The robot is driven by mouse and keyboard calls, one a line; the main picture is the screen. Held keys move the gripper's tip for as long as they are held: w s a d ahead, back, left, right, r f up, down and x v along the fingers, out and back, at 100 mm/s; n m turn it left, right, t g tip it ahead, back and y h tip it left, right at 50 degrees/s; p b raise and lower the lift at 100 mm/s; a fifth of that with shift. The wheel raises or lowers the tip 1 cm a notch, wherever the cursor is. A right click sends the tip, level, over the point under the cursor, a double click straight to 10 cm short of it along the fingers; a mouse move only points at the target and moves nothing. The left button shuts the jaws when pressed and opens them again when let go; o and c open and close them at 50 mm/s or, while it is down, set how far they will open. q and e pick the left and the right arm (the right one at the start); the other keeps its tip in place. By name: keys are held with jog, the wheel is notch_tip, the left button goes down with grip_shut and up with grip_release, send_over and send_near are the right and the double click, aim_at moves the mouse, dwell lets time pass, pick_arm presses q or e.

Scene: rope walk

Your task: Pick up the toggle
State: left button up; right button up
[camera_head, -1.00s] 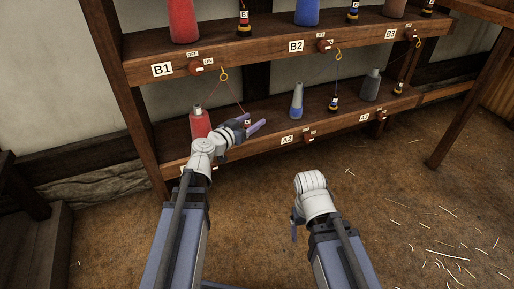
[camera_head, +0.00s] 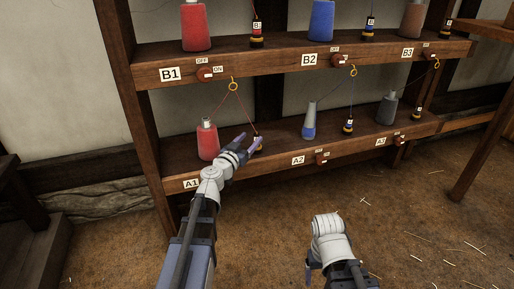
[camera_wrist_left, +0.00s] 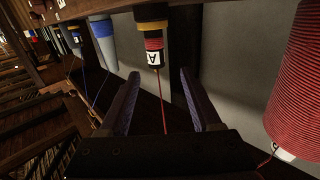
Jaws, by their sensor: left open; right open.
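The toggle, a small banded piece with black, red and yellow parts and a white label, stands on the lower shelf (camera_head: 258,147), partly covered by my left gripper in the head view. In the left wrist view the toggle (camera_wrist_left: 153,48) lies just beyond my fingertips, roughly centred across the gap. A red thread runs from it back between the fingers. My left gripper (camera_head: 249,144) is open and empty, and its fingers also show in the wrist view (camera_wrist_left: 160,76). My right gripper (camera_head: 309,272) points down over the floor, mostly hidden behind its own wrist.
A red spool (camera_head: 207,142) stands left of my left gripper. Its thread rises to a yellow ring (camera_head: 233,85). A blue-grey spool (camera_head: 309,122) and another toggle (camera_head: 348,126) stand to the right. The upper shelf edge (camera_head: 280,67) overhangs; the floor is open.

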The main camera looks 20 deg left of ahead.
aim_at(255, 136)
pick_arm(q)
jog(key=shift+w+d+f, duration=0.1)
jog(key=shift+w+d, duration=0.15)
jog(key=shift+w, duration=0.6)
jog(key=shift+w+d+f, duration=0.1)
jog(key=shift+w+d, duration=0.1)
jog(key=shift+w, duration=0.6)
jog(key=shift+w+d+f, duration=0.1)
jog(key=shift+w+d, duration=0.15)
jog(key=shift+w, duration=0.6)
jog(key=shift+c, duration=0.3)
grip_shut()
